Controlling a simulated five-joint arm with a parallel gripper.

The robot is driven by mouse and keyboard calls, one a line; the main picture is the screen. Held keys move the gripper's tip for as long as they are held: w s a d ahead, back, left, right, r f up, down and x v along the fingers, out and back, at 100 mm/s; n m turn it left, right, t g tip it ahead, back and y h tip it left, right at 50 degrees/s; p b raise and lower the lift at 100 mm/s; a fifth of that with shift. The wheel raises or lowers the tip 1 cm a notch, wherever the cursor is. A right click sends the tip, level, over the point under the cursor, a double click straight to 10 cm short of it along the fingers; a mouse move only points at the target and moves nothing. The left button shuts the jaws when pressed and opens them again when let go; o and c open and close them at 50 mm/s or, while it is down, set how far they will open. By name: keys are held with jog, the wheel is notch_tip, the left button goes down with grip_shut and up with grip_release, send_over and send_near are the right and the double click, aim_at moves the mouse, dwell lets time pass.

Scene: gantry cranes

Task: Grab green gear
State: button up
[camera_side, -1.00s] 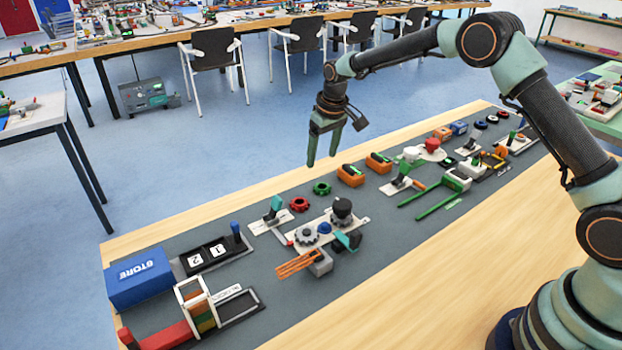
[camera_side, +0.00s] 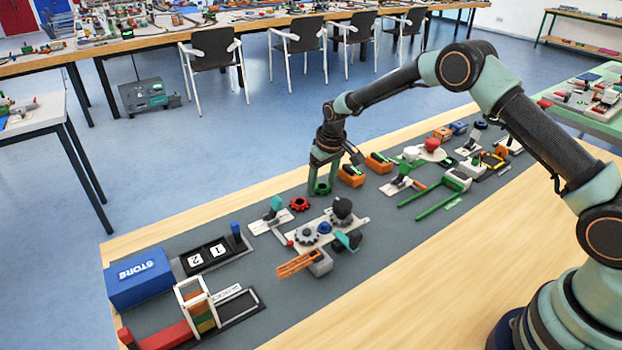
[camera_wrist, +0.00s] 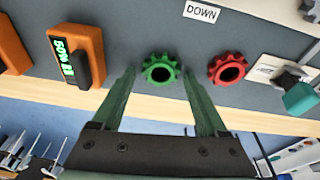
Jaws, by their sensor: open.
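The green gear (camera_side: 321,188) lies flat on the grey mat, and it also shows in the wrist view (camera_wrist: 161,70) with its dark centre hole. My gripper (camera_side: 322,184) is open and low over the green gear, pointing down. In the wrist view my gripper's two green fingers (camera_wrist: 160,80) stand on either side of the green gear, with a gap on each side. In the side view the fingers partly hide the gear. I cannot tell whether the fingertips touch the mat.
A red gear (camera_side: 299,204) lies close by, right of the green gear in the wrist view (camera_wrist: 227,69). An orange box with a green display (camera_wrist: 76,55) stands on the other side. A white plate with grey gears (camera_side: 325,228) is nearer the camera.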

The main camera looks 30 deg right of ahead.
grip_shut()
notch_tip(320, 180, up, 8)
jog(key=shift+f, duration=0.25)
dwell(0.6)
